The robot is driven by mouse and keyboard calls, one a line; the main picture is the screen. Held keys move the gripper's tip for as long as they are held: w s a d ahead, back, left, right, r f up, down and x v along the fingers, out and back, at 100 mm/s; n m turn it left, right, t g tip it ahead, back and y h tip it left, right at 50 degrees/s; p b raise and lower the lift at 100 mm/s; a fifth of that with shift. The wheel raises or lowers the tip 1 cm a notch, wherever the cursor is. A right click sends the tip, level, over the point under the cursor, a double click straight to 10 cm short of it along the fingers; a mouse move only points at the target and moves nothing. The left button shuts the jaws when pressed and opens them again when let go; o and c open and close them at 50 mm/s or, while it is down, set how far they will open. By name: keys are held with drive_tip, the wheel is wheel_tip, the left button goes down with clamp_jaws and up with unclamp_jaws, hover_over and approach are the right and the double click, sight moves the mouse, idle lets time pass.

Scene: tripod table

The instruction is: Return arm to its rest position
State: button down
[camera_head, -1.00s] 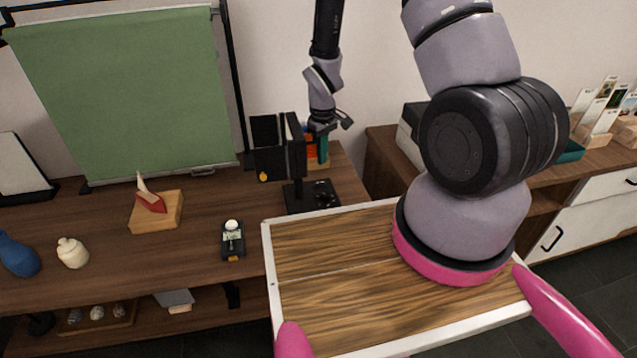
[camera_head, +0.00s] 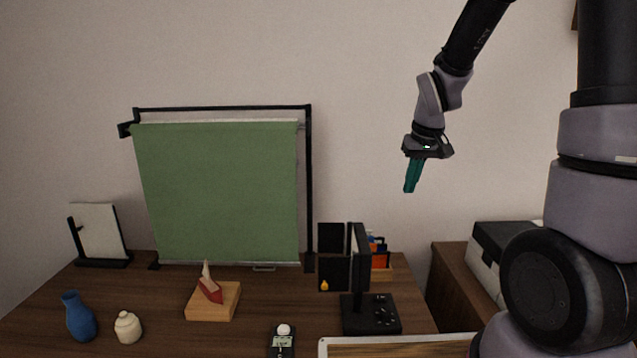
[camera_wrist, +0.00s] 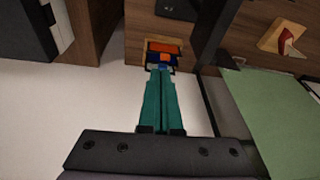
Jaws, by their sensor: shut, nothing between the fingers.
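My gripper (camera_head: 412,188) hangs from my raised arm in front of the pale wall, above the right end of the table. Its teal fingers point down and are together, with nothing between them. In the wrist view the shut teal fingers (camera_wrist: 160,75) point toward a small box of colored items (camera_wrist: 163,53), which lies beyond them. My gripper touches nothing in either view.
A dark panel stand (camera_head: 360,270) stands below and left of my gripper on the wooden table (camera_head: 150,300). A green screen on a black frame (camera_head: 220,190) rises to the left. A grey-lidded box (camera_head: 505,240) is at the right. The air around my gripper is clear.

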drive_tip(key=s+d+r+m+t+y, duration=0.1)
drive_tip(key=s+r+m+t, duration=0.3)
drive_tip(key=s+r, duration=1.3)
drive_tip(key=shift+s+d+r+m, duration=0.4)
drive_tip(key=shift+d+r+m, duration=0.3)
idle(0.4)
